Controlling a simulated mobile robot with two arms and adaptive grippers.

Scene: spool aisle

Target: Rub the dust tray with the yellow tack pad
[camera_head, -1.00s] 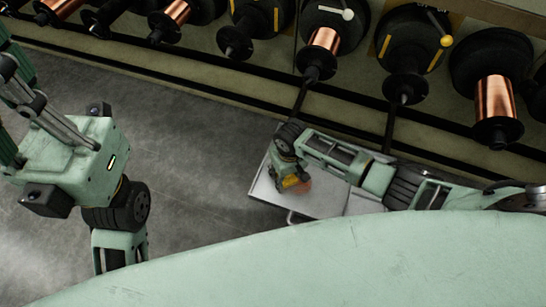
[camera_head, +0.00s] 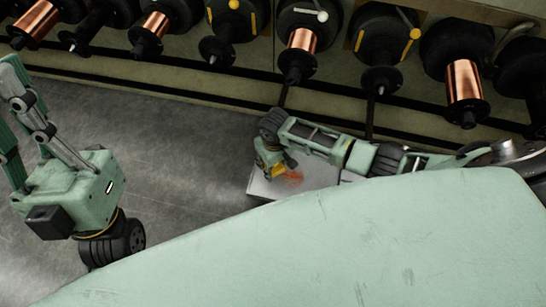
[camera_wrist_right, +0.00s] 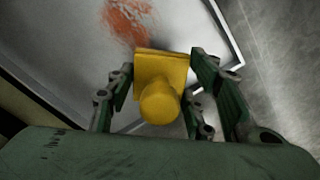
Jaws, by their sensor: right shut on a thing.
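The yellow tack pad (camera_wrist_right: 161,85) has a square base and a round knob. My right gripper (camera_wrist_right: 160,92) is shut on it, with a finger on each side. In the head view the pad (camera_head: 290,162) shows only in small part beside the right gripper (camera_head: 276,168). The dust tray (camera_head: 319,177) is a pale metal tray under the right gripper, partly hidden by my body. A reddish dust patch (camera_wrist_right: 126,20) lies on the tray (camera_wrist_right: 65,45), just beyond the pad. I cannot tell whether the pad touches the tray.
A row of machine spindles runs along the back, some with copper spools (camera_head: 465,80). A dark rail (camera_head: 200,88) runs below them. The grey floor (camera_head: 190,150) left of the tray is clear.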

